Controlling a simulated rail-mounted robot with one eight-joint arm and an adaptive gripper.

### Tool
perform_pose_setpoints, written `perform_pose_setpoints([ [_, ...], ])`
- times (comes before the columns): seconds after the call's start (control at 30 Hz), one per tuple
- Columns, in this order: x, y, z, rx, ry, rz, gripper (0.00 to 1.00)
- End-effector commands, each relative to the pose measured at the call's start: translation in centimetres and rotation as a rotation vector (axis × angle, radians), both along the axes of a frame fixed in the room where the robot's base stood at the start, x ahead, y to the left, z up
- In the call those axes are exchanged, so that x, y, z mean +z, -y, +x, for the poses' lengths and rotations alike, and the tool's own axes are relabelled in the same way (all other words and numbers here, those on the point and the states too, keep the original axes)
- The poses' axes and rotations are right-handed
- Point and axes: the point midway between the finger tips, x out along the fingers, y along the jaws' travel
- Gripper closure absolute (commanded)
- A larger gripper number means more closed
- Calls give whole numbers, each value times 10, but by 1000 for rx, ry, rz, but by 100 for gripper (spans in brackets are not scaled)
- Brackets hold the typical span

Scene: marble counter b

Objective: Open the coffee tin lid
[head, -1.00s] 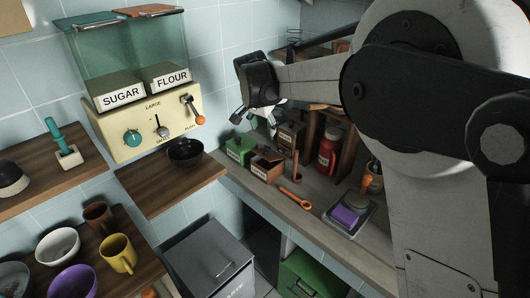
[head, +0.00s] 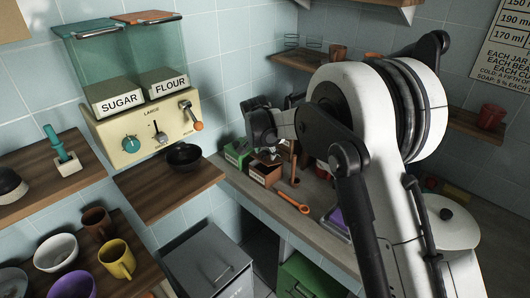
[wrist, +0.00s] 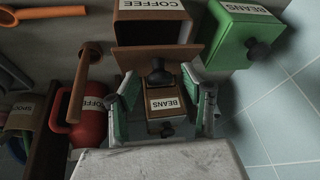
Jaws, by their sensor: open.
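The brown coffee tin (wrist: 150,32) shows at the top of the wrist view, its COFFEE label upside down there. Its brown lid (wrist: 155,59) appears tilted up from the tin, with a dark knob (wrist: 158,74) on its far side. My gripper (wrist: 165,92) is open, with one finger on each side of the knob; I cannot tell whether either touches it. In the head view my gripper (head: 263,140) is above and behind the coffee tin (head: 264,174), partly covering that area.
A green BEANS tin (wrist: 240,30) stands beside the coffee tin. A brown BEANS box (wrist: 165,103) shows between my fingers, farther off. A wooden-handled tool (wrist: 84,85) and a red container (wrist: 88,128) are on the other side. An orange spoon (head: 292,201) lies in front on the counter.

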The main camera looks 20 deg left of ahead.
Motion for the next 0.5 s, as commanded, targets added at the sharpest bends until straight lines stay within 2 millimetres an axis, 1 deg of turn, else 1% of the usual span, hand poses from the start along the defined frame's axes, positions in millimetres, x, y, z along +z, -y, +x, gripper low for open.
perform_pose_setpoints([
  [0.13,-5,0,2,0,0,0,56],
  [0.37,-6,0,2,0,0,0,56],
  [0.4,-6,0,2,0,0,0,58],
  [0.5,-6,0,2,1,0,0,71],
])
